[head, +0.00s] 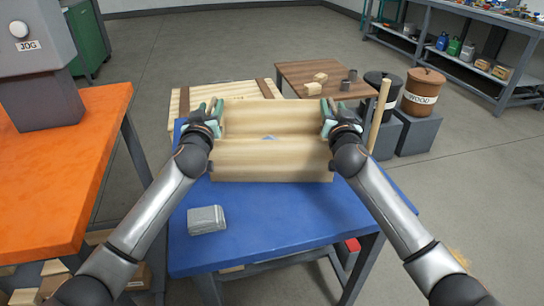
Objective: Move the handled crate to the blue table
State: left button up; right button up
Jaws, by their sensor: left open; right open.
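The handled crate (270,160) is a light wooden box with an open top and a small grey-blue patch visible inside. It appears to rest on the far half of the blue table (290,235), its near wall facing me. My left gripper (212,112) is open at the crate's left end. My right gripper (328,114) is open at its right end. Both are close around the top of the end walls. The crate's handles are hidden or too small to make out, and I cannot tell whether the fingers touch the wood.
A grey block (207,219) lies on the blue table's near left. An orange table (60,150) with a grey JOG box (35,60) stands left. Behind are a brown table (310,70) with small blocks and, to its right, bins (422,92). The blue table's near right is clear.

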pick_arm(q)
jog(key=shift+s, duration=0.1)
jog(key=s, duration=1.1)
jog(key=shift+s, duration=0.4)
pick_arm(e)
jog(key=s, duration=1.2)
pick_arm(q)
jog(key=shift+a, duration=0.1)
